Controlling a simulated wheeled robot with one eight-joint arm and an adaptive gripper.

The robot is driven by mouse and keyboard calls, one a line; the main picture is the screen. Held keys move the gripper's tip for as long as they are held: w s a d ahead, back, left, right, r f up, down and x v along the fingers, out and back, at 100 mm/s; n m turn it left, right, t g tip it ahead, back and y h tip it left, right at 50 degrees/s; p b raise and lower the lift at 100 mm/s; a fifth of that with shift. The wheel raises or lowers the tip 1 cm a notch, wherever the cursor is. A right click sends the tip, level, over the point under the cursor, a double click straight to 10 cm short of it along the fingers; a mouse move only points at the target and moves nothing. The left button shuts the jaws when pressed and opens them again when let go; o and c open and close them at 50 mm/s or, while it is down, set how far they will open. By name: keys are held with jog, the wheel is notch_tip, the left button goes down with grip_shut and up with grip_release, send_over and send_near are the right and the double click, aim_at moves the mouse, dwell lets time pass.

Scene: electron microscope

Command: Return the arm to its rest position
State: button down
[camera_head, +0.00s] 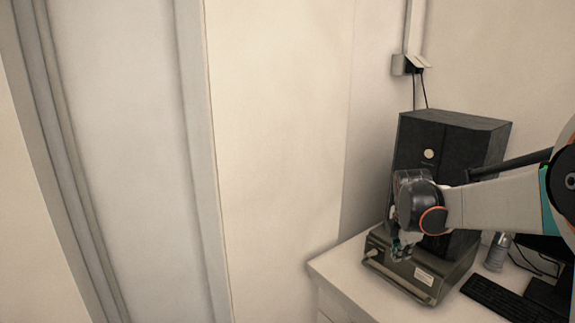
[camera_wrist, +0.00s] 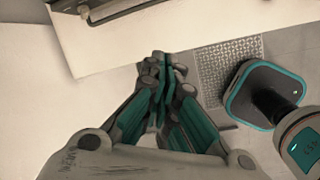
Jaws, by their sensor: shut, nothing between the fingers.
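My arm (camera_head: 495,200) reaches in from the right edge in the head view, stretched out over the table. My gripper (camera_head: 402,248) hangs at its end, pointing down, in front of a dark metal box with a handle (camera_head: 425,278). In the wrist view my gripper (camera_wrist: 163,62) has its teal-lined fingers drawn together at the tips, with nothing between them. The tips show over the floor, close to the white table edge (camera_wrist: 140,48) in that view. Whether the gripper touches the metal box cannot be told from the head view.
A tall black cabinet (camera_head: 420,140) stands behind the box. A small bottle (camera_head: 497,252) and a black keyboard (camera_head: 495,297) are on the white table (camera_head: 335,270), right of the box. A wall outlet (camera_head: 410,65) has cables. Open floor (camera_wrist: 100,105) and a floor grate (camera_wrist: 225,65) show below.

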jog(key=s+a+r+m+t, duration=0.1)
jog(key=s+a+r+m, duration=0.15)
jog(key=s, duration=0.25)
jog(key=s+a+r+m+y, duration=0.1)
jog(key=s+a+r+m, duration=0.1)
jog(key=s+r+m, duration=0.3)
jog(key=s+a+m+t, duration=0.1)
jog(key=s+a+m, duration=0.15)
jog(key=s, duration=0.35)
jog(key=s+a+f+m+t, duration=0.1)
jog(key=s+a+m, duration=0.1)
jog(key=s+m, duration=0.2)
jog(key=s+a+f+m+t+y, duration=0.1)
jog(key=s+a+m, duration=0.1)
jog(key=s+m, duration=0.3)
jog(key=s, duration=0.4)
jog(key=shift+s+a+f, duration=0.2)
jog(key=shift+s+a, duration=0.1)
